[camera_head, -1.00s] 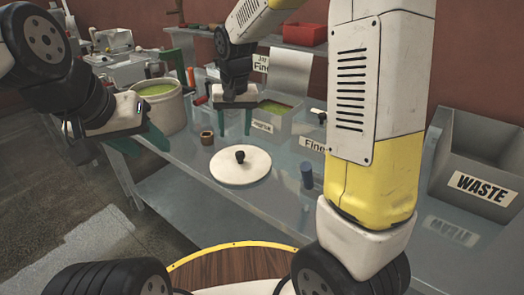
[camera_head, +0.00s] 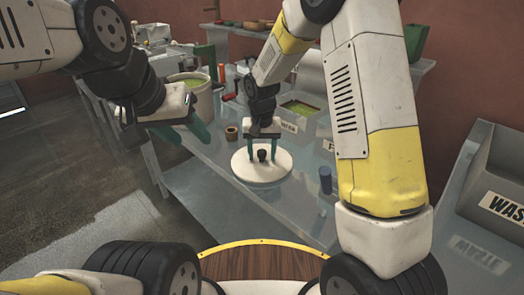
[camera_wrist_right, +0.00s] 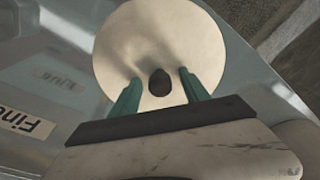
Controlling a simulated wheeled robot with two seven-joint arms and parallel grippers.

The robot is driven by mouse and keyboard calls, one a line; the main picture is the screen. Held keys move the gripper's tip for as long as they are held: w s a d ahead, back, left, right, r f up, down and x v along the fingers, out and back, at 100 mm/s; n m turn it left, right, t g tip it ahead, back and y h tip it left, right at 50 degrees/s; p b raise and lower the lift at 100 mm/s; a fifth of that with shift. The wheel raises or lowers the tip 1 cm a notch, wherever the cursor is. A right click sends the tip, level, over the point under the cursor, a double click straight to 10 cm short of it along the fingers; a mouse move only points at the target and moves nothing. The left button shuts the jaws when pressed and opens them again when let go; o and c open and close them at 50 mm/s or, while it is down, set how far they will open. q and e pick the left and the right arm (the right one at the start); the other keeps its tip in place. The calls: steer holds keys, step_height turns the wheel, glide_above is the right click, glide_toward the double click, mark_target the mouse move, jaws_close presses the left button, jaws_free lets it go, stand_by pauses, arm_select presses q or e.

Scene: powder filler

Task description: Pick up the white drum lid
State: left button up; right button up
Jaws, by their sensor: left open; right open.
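The white drum lid (camera_head: 258,171) is a flat round disc lying on the grey table, with a dark knob (camera_head: 262,155) at its centre. My right gripper (camera_head: 263,155) is over the lid, pointing down, with its green fingers open on either side of the knob. In the right wrist view, the knob (camera_wrist_right: 159,83) shows between the two open fingers (camera_wrist_right: 158,85), apart from both, and the lid (camera_wrist_right: 150,35) fills the space behind. My left gripper (camera_head: 203,140) is open and empty, left of the lid near the white drum (camera_head: 203,98).
The drum is uncovered and holds green powder. A small brown cup (camera_head: 231,134) stands behind the lid, and a blue cylinder (camera_head: 325,180) to its right. Labelled bins stand behind. A grey waste bin (camera_head: 497,160) is at far right.

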jaws_close()
steer(key=shift+r, duration=0.15)
